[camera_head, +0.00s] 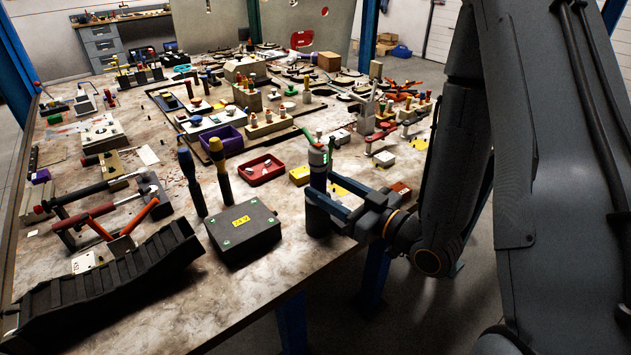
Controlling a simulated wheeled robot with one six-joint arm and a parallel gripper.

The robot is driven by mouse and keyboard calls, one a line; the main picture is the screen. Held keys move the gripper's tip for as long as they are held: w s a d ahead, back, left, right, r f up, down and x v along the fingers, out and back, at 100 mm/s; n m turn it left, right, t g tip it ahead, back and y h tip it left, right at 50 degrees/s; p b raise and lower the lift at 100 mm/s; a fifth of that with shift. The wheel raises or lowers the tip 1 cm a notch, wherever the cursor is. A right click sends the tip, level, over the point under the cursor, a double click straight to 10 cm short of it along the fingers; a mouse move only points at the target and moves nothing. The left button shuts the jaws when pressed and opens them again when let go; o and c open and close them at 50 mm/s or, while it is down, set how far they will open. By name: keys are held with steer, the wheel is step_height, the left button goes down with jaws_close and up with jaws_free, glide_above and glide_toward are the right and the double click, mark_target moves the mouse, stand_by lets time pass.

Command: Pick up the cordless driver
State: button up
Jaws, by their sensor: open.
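An upright dark cylindrical tool (317,216) with a pale collar and a green top stands near the table's right front edge; I take it for the cordless driver, though its shape is partly hidden. My gripper (326,188) reaches in from the right at its mid-height. Its blue fingers are open and lie around or beside the tool; I cannot tell whether they touch it. Part of the tool is hidden behind the nearer finger.
A black box (243,235) with a yellow label and two upright handled tools (191,180) stand to the left. A red tray (261,172) lies behind. A black ribbed channel (100,280) runs along the front left. Many small parts crowd the table's back.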

steer(key=x, duration=0.2)
steer(key=shift+w+a+b, duration=0.2)
steer(key=shift+b, duration=0.15)
steer(key=p+x, duration=0.1)
steer(key=x, duration=0.1)
steer(key=p+x, duration=0.1)
steer(key=x, duration=0.2)
steer(key=shift+w+d+r+p, duration=0.2)
steer(key=shift+w+p, duration=0.1)
steer(key=shift+p, duration=0.1)
steer(key=shift+c, duration=0.5)
jaws_close()
